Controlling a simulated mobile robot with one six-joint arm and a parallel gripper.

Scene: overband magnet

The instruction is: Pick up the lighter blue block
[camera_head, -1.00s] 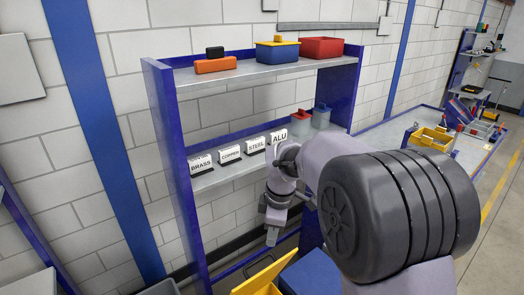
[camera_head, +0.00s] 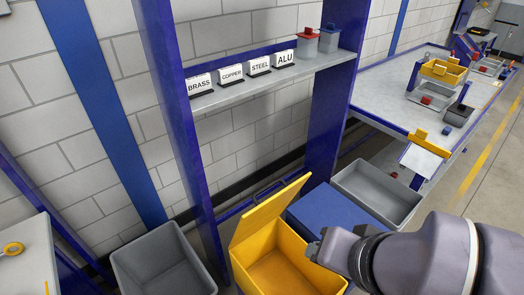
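I cannot make out a lighter blue block in this view.
The blue-framed shelf (camera_head: 232,92) carries signs for brass, copper, steel and alu, and a grey bin with a red top (camera_head: 308,40). Grey crates (camera_head: 378,195) (camera_head: 163,266) stand on the floor. A workbench (camera_head: 390,91) with a yellow tray (camera_head: 443,72) is at right.

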